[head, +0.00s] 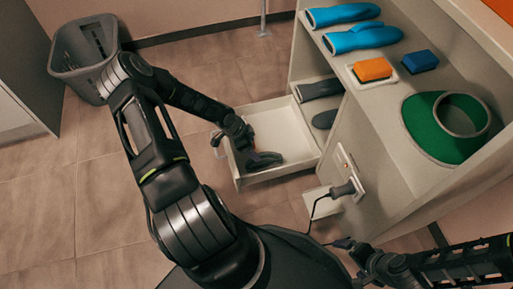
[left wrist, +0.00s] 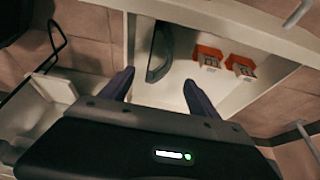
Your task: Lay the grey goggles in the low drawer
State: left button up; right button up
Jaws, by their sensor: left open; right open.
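The low drawer (head: 298,140) is pulled out at the bottom of the white cabinet, and its wall shows in the left wrist view (left wrist: 130,40). A dark grey, curved piece that looks like the goggles (left wrist: 160,52) lies on the drawer floor, close to one wall. My left gripper (head: 245,150) is down at the drawer. In the left wrist view its fingers (left wrist: 159,77) are spread, with nothing held between them, and the grey piece is just beyond the fingertips. My right gripper (head: 356,250) is open and empty at the lower right, in front of the cabinet.
Two orange-and-white items (left wrist: 208,56) lie in the drawer beside the grey piece. Blue items (head: 362,38), sponge-like blocks (head: 372,70) and a green visor (head: 440,140) are on the cabinet. A corded device (head: 345,188) sits at its front. A grey basket (head: 85,50) stands far left.

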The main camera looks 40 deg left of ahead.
pick_arm(q)
jog(key=shift+r, duration=0.2)
dwell(0.7)
jog(key=shift+n+h, duration=0.5)
jog(key=shift+h, duration=0.2)
jog(key=d, duration=0.9)
jog(key=shift+w+d+r, duration=0.15)
jog(key=shift+w+r, duration=0.2)
jog(key=shift+r, duration=0.05)
jog(key=s+d+r+n+h, duration=0.2)
jog(key=s+d, duration=0.1)
jog(key=d, duration=1)
jog(key=s+d+n+g+y, duration=0.2)
jog(key=s+d+n, duration=0.4)
jog(key=s, duration=0.5)
jog(key=shift+s+d+r, duration=0.25)
jog(key=shift+d+r, duration=0.2)
jog(key=shift+d, duration=0.45)
